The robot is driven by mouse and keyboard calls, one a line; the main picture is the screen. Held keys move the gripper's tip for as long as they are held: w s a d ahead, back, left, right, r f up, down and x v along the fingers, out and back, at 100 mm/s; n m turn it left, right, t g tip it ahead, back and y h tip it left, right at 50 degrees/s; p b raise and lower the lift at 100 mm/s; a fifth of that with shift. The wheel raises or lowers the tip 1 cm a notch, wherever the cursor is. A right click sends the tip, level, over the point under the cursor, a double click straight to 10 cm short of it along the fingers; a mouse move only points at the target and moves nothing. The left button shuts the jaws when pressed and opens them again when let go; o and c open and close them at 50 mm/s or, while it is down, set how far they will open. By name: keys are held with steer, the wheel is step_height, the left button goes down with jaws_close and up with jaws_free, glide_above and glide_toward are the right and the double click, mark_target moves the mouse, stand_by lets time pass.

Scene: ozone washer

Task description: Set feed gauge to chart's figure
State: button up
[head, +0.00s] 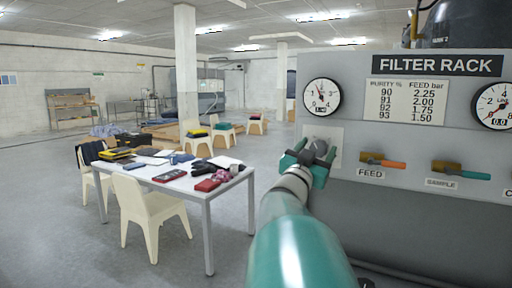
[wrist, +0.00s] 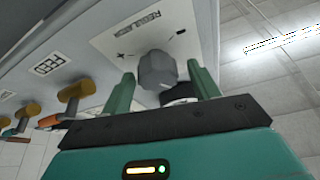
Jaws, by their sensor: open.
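The feed gauge (head: 322,97) is a round white dial at the panel's upper left. Its needle points up and slightly left; the small digital readout looks like 1.40 but is hard to read. The chart (head: 407,101) pairs purity with feed bar: 90 2.25, 91 2.00, 92 1.75, 93 1.50. My gripper (head: 308,160) is open at the regulator plate below the gauge. In the wrist view, the grey regulator knob (wrist: 157,70) shows between the two green fingers of my gripper (wrist: 162,86), with gaps on both sides. I cannot tell how deep the fingers reach.
Right of the knob are the FEED valve with an orange handle (head: 391,164) and the SAMPLE valve with a teal handle (head: 475,175). A second gauge (head: 494,106) reads 0.0.

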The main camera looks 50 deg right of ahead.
steer(key=shift+d+f, duration=0.1)
steer(key=shift+d, duration=0.5)
steer(key=shift+a, duration=0.3)
steer(key=shift+d, duration=0.25)
steer(key=shift+a, duration=0.15)
steer(key=shift+c, duration=0.7)
steer(key=c, duration=0.8)
steer(key=shift+m+g, duration=0.8)
steer(key=shift+m, duration=0.7)
steer(key=shift+c, duration=0.2)
